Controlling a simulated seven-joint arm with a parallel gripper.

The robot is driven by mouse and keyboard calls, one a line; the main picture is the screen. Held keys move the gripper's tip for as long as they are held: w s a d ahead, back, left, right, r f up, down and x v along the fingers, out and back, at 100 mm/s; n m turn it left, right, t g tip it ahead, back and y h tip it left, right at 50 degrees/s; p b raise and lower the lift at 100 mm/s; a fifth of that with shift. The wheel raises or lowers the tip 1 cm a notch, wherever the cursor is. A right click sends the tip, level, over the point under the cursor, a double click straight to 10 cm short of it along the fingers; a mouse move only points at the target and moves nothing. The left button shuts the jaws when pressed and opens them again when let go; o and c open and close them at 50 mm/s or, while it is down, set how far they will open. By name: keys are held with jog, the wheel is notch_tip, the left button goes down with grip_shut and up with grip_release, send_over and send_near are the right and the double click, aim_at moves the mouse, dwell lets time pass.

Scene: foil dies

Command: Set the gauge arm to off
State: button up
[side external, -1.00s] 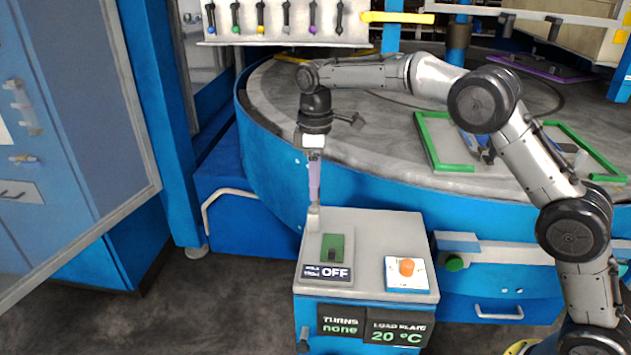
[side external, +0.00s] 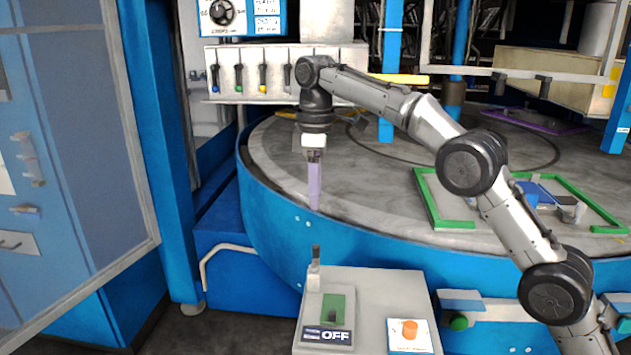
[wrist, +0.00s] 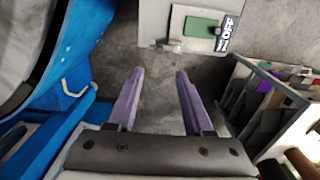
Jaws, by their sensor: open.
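My gripper (side external: 315,208) hangs fingers down above the back edge of a grey control box (side external: 385,290). In the wrist view its two purple fingers (wrist: 153,75) are apart with nothing between them. A small grey lever (side external: 315,270) stands upright at the box's back left, below the fingertips and apart from them; it also shows in the wrist view (wrist: 172,46). In front of it are a green switch plate (side external: 335,309) and a label reading OFF (side external: 328,335). I cannot tell whether this lever is the gauge arm.
An orange button (side external: 409,330) sits on the box's right. A blue-sided round table (side external: 270,215) stands behind, with a green frame (side external: 455,224) on it. A panel of several colour-tipped levers (side external: 285,97) is at the back. An open crate (wrist: 270,105) is right in the wrist view.

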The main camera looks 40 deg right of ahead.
jog(key=shift+r, duration=1)
